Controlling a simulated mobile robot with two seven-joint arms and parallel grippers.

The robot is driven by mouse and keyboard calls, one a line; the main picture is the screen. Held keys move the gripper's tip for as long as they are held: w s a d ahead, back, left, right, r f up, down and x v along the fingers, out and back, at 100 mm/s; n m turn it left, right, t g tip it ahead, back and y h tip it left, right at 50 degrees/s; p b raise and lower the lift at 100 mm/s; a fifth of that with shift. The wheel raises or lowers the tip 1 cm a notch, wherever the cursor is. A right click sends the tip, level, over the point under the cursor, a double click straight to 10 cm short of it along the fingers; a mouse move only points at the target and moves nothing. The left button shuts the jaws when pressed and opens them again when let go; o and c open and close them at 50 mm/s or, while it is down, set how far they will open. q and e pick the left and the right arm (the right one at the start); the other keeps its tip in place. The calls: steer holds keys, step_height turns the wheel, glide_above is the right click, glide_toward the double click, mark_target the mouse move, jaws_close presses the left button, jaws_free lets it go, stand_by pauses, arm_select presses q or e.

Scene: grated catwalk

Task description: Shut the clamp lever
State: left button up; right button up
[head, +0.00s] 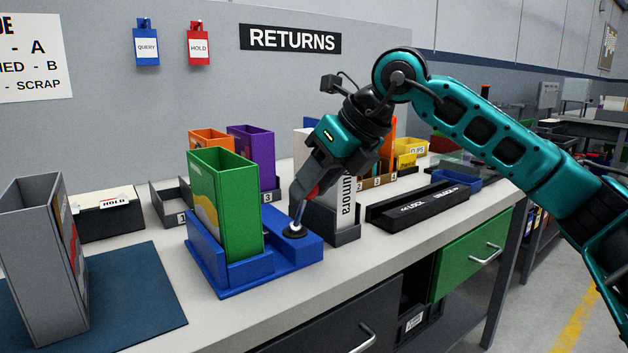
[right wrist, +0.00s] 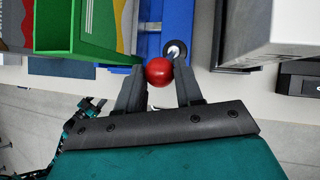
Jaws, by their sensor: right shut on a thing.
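The clamp lever (head: 299,216) is a thin metal rod rising from a round black pivot on the blue clamp base (head: 278,245). It stands nearly upright, leaning slightly right in the head view. A green box (head: 222,205) sits upright in the blue base beside the lever; it also shows in the right wrist view (right wrist: 88,28). My right gripper (head: 310,190) is over the lever's top. In the right wrist view its fingers (right wrist: 160,84) are shut on the lever's red knob (right wrist: 158,71). My left gripper is out of view.
A grey box (head: 38,265) stands on a blue mat (head: 140,290) at left. A white box in a grey holder (head: 345,237) is close behind my right gripper. A black LOCK tray (head: 418,204) lies to the right. The bench front edge is clear.

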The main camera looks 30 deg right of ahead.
steer(key=shift+s+f, duration=0.1)
steer(key=shift+f, duration=0.15)
steer(key=o, duration=0.7)
steer(key=shift+c, duration=0.2)
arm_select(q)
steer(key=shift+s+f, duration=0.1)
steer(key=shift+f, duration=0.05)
arm_select(e)
steer(key=o, duration=0.4)
steer(key=shift+r, duration=0.1)
steer(key=shift+c, duration=0.2)
arm_select(q)
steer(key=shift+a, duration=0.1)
steer(key=p, duration=0.1)
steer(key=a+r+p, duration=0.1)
steer(key=p, duration=0.1)
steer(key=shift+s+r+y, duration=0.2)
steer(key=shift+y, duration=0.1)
arm_select(e)
steer(key=v, duration=1.3)
